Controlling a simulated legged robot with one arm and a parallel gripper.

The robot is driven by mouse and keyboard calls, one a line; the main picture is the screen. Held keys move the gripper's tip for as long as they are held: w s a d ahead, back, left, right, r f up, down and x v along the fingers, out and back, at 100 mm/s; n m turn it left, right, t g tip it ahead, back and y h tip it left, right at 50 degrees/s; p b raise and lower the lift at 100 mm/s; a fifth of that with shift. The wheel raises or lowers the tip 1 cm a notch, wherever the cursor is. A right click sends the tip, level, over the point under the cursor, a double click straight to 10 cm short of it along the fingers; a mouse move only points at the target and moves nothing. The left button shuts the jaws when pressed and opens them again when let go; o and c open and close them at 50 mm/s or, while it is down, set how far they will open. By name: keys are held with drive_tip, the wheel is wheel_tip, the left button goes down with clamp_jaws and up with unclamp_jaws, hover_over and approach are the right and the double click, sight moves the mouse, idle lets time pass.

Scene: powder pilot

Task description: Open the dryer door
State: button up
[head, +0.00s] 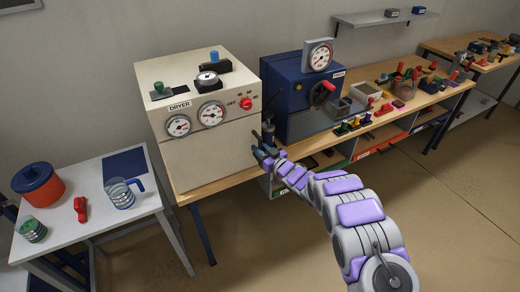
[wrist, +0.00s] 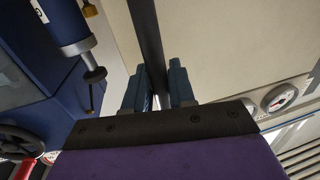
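The dryer (head: 205,130) is a cream box with dials and a red knob, on the wooden bench. Its door looks shut. My gripper (head: 263,148) is at the dryer's right side, in front of the blue machine. In the wrist view my gripper (wrist: 158,88) has its two blue-grey fingers apart. A dark upright bar (wrist: 146,30) runs between and beyond them, along the edge of the cream dryer face (wrist: 220,45). It may be the door handle; I cannot tell whether the fingers touch it.
A blue machine (head: 285,90) with a red-handled wheel stands close on the right. A cylinder with a rod (wrist: 72,30) is near my fingers. A white side table (head: 90,215) holds a pot, a jug and a red object. The floor in front is clear.

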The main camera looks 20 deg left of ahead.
clamp_jaws()
drive_tip(key=shift+s+d, duration=0.1)
drive_tip(key=shift+s, duration=0.05)
